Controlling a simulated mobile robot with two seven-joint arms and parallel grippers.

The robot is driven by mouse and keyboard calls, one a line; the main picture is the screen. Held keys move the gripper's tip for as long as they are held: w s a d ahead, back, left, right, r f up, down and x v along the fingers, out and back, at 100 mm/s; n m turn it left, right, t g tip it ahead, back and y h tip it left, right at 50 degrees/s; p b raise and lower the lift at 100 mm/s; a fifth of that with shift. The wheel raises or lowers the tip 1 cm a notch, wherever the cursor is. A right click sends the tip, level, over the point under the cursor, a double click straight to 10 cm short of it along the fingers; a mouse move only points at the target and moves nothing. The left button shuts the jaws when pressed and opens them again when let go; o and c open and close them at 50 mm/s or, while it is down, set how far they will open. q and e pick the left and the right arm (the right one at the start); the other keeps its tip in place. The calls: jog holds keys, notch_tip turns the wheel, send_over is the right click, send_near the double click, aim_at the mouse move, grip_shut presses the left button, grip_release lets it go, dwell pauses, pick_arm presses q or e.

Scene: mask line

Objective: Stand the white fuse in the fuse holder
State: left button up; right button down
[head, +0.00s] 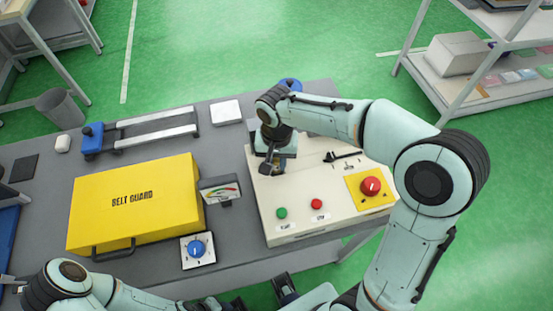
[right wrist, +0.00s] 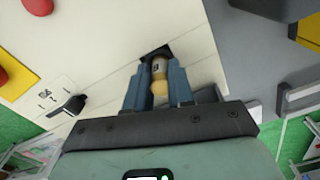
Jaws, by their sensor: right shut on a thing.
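My right gripper (head: 273,168) is over the back left part of the cream control panel (head: 262,222). In the right wrist view its two blue fingers (right wrist: 157,85) are shut on the white fuse (right wrist: 158,69), a pale cylinder with a brass-coloured end cap toward the camera. The fuse's far end points at a dark opening (right wrist: 153,51) in the panel, which looks like the fuse holder. I cannot tell whether the fuse is inside it or just above it. In the head view the gripper mostly hides that spot. My left gripper is not in view.
The panel carries a green button (head: 282,213), a red button (head: 317,204), a black lever switch (head: 343,156) and a red emergency button (head: 371,186). To its left are a gauge (head: 220,191), a blue knob (head: 196,249) and a yellow belt guard (head: 135,205).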

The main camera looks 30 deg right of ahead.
aim_at(276, 160)
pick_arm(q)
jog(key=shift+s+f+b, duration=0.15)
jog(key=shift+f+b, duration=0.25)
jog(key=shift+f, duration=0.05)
pick_arm(e)
jog(key=shift+f, duration=0.55)
jog(key=c, duration=1.3)
grip_release()
jog(key=shift+o, duration=0.2)
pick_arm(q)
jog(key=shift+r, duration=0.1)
pick_arm(e)
jog(key=shift+r, duration=0.1)
jog(key=shift+r+p, duration=2.1)
jog(key=shift+r, duration=0.85)
jog(key=shift+r+p, duration=1.45)
jog(key=shift+r, duration=1.1)
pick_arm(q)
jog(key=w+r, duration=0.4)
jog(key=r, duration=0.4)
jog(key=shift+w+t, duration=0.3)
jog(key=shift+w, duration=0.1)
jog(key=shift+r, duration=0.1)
pick_arm(e)
jog(key=shift+f, duration=0.1)
